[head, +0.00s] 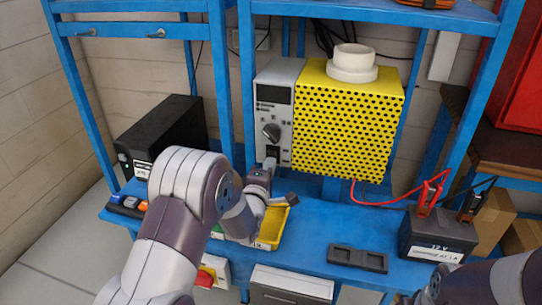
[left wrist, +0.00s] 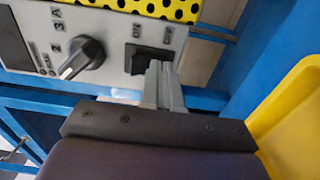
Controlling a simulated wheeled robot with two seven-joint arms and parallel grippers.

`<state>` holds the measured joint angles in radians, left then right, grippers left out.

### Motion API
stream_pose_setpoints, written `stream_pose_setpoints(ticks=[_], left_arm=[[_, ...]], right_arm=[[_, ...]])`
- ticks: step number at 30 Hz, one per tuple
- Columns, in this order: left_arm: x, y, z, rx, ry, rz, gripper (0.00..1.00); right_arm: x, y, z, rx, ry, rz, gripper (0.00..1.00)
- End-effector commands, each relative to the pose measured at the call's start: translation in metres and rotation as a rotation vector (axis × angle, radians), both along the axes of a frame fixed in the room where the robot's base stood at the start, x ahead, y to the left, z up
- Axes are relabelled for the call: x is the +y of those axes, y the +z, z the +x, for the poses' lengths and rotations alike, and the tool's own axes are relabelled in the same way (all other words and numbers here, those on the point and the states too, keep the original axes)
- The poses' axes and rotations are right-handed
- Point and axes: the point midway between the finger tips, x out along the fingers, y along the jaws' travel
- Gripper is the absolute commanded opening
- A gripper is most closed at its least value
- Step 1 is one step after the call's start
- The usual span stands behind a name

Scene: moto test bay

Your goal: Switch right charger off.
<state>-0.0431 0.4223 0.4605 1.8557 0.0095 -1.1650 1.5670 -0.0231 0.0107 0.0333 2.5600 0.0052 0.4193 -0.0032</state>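The charger has a grey front panel (head: 272,100) and a yellow perforated housing (head: 345,125). In the left wrist view its panel shows a round knob (left wrist: 84,58) and a black rocker switch (left wrist: 142,60) with small labels beside it. My left gripper (head: 268,166) is at the lower part of the panel. In the left wrist view its fingers (left wrist: 162,72) are together and empty, their tips at the edge of the switch. I cannot tell whether they touch it. The switch's position is unclear. My right gripper is not visible; only part of my right arm shows at lower right.
A black box (head: 160,130) stands at the left. A yellow tray (head: 272,228) lies below the charger. A battery (head: 436,236) with red and black clamps stands at the right. A dark flat holder (head: 357,259) lies on the blue bench (head: 330,225). Blue posts flank the charger.

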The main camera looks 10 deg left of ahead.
Motion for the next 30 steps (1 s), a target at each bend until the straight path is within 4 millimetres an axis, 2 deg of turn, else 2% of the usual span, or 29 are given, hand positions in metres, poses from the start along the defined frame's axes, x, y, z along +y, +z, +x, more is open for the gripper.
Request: stream_pose_setpoints(ticks=[8,30], left_arm=[[0.000,0.003,-0.001,-0.008,0.001,0.000,0.00],[0.003,0.001,-0.082,-0.002,0.000,0.000,0.00]], right_arm=[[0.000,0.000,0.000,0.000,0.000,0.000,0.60],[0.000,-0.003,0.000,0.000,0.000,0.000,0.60]])
